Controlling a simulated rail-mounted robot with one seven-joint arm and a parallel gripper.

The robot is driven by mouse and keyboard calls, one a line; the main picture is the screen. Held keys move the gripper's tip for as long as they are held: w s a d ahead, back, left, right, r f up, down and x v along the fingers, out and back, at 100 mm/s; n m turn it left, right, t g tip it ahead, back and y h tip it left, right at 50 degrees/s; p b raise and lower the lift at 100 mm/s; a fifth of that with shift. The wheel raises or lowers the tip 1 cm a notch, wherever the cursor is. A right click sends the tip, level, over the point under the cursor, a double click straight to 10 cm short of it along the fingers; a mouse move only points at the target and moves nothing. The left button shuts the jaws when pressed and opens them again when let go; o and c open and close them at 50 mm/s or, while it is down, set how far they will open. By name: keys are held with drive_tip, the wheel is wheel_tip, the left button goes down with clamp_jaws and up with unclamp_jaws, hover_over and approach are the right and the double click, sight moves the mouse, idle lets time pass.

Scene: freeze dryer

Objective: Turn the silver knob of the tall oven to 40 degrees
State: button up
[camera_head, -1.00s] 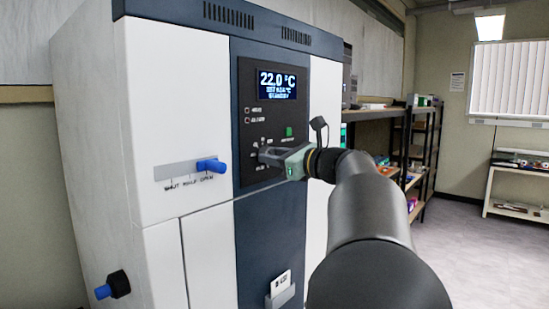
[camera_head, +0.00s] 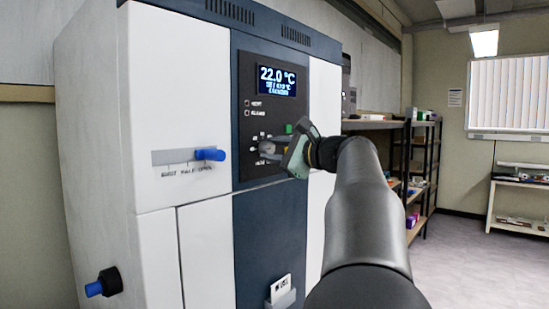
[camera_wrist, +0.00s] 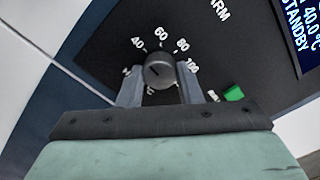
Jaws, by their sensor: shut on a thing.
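The tall oven (camera_head: 178,90) is a white cabinet with a dark blue middle strip and a black control panel. The silver knob (camera_wrist: 160,70) is round, with a dial marked 40, 60, 80 and 100 around it in the wrist view. My gripper (camera_wrist: 160,86) is shut on the knob, one finger on each side. A dark mark shows on the knob's face, toward its lower left. In the head view my gripper (camera_head: 272,152) is tilted at the panel and partly hides the knob. The display (camera_head: 277,81) reads 22.0 °C; its wrist-view part (camera_wrist: 304,35) reads 40.0 °C and STANDBY.
A green button (camera_wrist: 234,93) is right of the knob. A blue-tipped lever (camera_head: 210,154) sticks out of the white door at left, and a blue-and-black fitting (camera_head: 103,283) from the lower side. A card holder (camera_head: 281,296) is below. Shelves (camera_head: 425,150) stand at right.

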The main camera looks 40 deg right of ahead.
drive_tip(key=shift+n, duration=0.5)
drive_tip(key=o, duration=1)
drive_tip(key=s+d+b, duration=0.1)
drive_tip(key=s, duration=0.4)
drive_tip(key=s+d, duration=0.1)
drive_tip(key=s, duration=0.5)
drive_tip(key=s+d+b, duration=0.1)
drive_tip(key=s, duration=0.5)
drive_tip(key=shift+s+d+b, duration=0.1)
drive_tip(key=shift+d+b, duration=0.05)
drive_tip(key=shift+b, duration=0.2)
